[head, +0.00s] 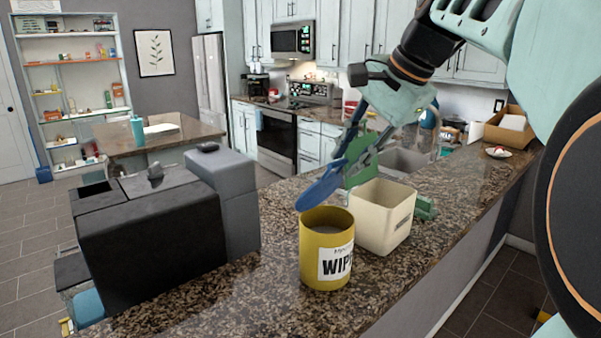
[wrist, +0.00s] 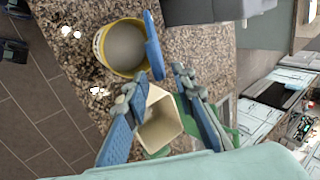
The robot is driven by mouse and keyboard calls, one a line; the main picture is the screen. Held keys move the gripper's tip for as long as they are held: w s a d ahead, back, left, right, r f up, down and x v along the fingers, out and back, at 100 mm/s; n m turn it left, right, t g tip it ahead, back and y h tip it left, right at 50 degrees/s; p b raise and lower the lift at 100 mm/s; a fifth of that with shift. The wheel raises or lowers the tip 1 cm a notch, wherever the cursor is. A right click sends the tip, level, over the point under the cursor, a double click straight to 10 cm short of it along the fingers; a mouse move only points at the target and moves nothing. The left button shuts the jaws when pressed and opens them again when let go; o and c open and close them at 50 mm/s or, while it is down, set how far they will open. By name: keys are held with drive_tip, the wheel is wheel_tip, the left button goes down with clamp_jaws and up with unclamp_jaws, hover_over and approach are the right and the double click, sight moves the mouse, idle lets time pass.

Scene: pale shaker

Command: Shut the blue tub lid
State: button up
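A yellow tub (head: 322,265) with a "WIPES" label stands upright on the granite counter; its open top faces the wrist camera (wrist: 104,72). Its blue lid (head: 318,192) stands raised at the rim's far side, tilted open. In the wrist view the lid (wrist: 153,45) shows nearly edge-on along the tub's right rim. My gripper (head: 352,158) is above and behind the tub, close to the lid. In the wrist view my gripper (wrist: 156,84) has its blue-padded fingers spread with nothing held between them. Whether a finger touches the lid I cannot tell.
A cream square container (head: 382,230) stands right beside the tub, below my gripper. Green objects (head: 425,208) are behind it. A black and grey appliance (head: 150,240) stands to the left. The counter in front of the tub is clear.

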drive_tip(key=shift+c, duration=0.3)
clamp_jaws()
drive_tip(key=s+f+b, duration=0.1)
drive_tip(key=b, duration=0.1)
drive_tip(key=s+d+f+b, duration=0.1)
drive_tip(key=b, duration=0.1)
drive_tip(key=shift+d+t+y, duration=0.25)
drive_tip(key=shift+t+y, duration=0.05)
drive_tip(key=shift+t, duration=0.1)
